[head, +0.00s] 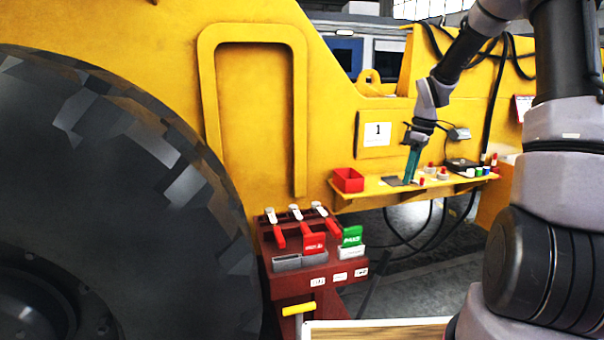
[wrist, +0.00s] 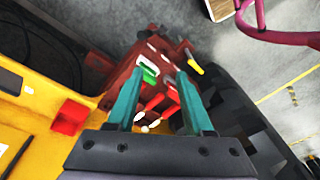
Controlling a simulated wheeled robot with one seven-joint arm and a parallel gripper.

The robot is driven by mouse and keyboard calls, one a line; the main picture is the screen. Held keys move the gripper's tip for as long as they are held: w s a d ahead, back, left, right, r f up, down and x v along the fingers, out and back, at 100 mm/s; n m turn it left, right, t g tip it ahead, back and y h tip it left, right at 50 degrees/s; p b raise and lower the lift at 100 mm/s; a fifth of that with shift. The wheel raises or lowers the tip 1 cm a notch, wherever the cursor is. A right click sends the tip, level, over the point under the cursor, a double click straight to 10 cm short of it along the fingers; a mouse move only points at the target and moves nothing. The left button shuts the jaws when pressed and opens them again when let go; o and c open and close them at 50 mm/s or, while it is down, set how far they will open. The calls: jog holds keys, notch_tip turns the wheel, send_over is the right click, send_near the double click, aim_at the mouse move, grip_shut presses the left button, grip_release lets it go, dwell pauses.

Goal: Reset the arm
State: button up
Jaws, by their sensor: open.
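My gripper (head: 411,164) has long teal fingers and hangs pointing down over the yellow shelf on the machine's side in the head view. In the wrist view my gripper (wrist: 156,88) has its two teal fingers wide apart with nothing between them in its grasp. My dark and grey arm reaches in from the right of the head view. Beyond the fingers, the wrist view shows the dark red stand with red levers and a green block, apart from the fingers.
The yellow shelf (head: 370,188) holds a red bin (head: 348,180) and several small items. The dark red lever stand (head: 290,285) carries a green block (head: 352,236). A large black tyre (head: 130,200) fills the left.

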jog(key=s+a+r+m+t+h, duration=0.1)
jog(key=s+a+r+m+t, duration=0.25)
jog(key=s+r+m, duration=0.65)
jog(key=s+a+r+m+t, duration=0.1)
jog(key=s+r+m, duration=0.1)
jog(key=s+r, duration=0.3)
jog(key=s+a+r+m+t+y, duration=0.1)
jog(key=s+a+r+m+t, duration=0.1)
jog(key=s+r, duration=0.4)
jog(key=s, duration=0.5)
jog(key=shift+m, duration=0.4)
jog(key=shift+a+t, duration=0.1)
jog(key=shift+t, duration=0.15)
